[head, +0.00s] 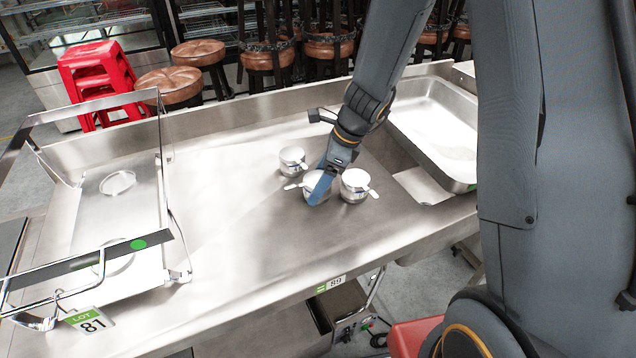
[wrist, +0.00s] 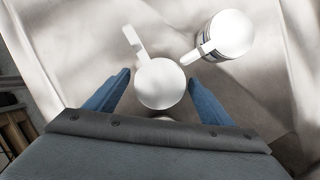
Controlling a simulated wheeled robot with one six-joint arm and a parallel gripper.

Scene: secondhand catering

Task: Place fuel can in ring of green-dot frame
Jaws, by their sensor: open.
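Three small silver fuel cans with white lids and tabs stand upright on the steel counter: a back one (head: 292,158), a middle one (head: 312,180) and a right one (head: 355,183). My gripper (head: 322,186) is open at the middle can and partly hides it. In the wrist view my blue fingers (wrist: 158,78) stand apart on either side of a can's white lid (wrist: 160,85); another can (wrist: 232,35) is at upper right. The wire frame with a green dot (head: 138,244) stands at left. It has a back ring (head: 117,182) and a front ring (head: 122,266), partly hidden by the bar.
A deep steel pan (head: 440,120) sits at the counter's right, beside an opening. The counter (head: 225,215) is clear between the cans and the frame. A lot 81 tag (head: 88,320) hangs at the frame's front. Stools (head: 198,52) stand behind.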

